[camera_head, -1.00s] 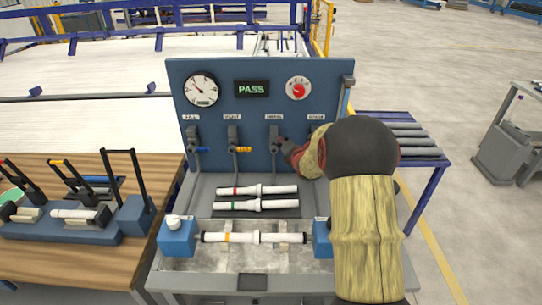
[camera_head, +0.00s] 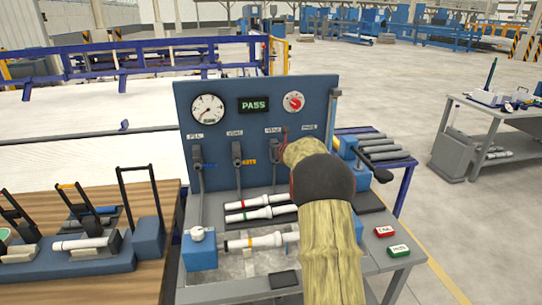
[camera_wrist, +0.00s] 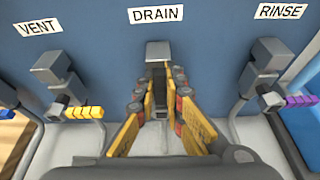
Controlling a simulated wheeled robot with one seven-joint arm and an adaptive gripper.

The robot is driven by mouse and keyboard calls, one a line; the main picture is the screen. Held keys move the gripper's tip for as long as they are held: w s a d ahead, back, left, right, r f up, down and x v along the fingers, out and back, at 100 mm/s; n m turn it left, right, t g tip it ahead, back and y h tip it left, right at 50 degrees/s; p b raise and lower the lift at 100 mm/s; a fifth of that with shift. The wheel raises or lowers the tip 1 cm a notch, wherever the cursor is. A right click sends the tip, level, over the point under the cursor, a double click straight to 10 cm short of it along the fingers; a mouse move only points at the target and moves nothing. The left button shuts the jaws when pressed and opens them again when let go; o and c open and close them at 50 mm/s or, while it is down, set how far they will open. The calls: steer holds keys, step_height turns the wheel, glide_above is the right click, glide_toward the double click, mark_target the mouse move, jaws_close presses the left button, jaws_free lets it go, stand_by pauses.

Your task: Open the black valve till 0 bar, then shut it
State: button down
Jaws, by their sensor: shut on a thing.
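The drain valve (camera_wrist: 158,52) shows in the wrist view as a grey body under the DRAIN label, with its handle hidden between the fingers. In the head view the drain valve (camera_head: 275,150) is partly covered by my arm. My gripper (camera_wrist: 158,88), with yellow fingers and red joints, is shut around the handle just below the valve body. The handle's colour and angle cannot be made out. The round white dial gauge (camera_head: 208,109) is at the panel's upper left, its needle pointing lower left; its numbers are too small to read.
The vent valve (camera_wrist: 60,85) with a yellow handle is left of my gripper; the rinse valve (camera_wrist: 265,85) with a purple handle is right. The display (camera_head: 254,105) reads PASS. A white pipe (camera_head: 255,242) lies in the bench fixture. Red and green buttons (camera_head: 392,240) are at right.

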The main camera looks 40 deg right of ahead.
steer(key=shift+a+f, duration=0.1)
steer(key=shift+f, duration=0.1)
stand_by(0.4)
steer(key=c, duration=1.9)
jaws_free()
steer(key=shift+w+r, duration=0.1)
steer(key=shift+o, duration=0.3)
steer(key=v, duration=1.2)
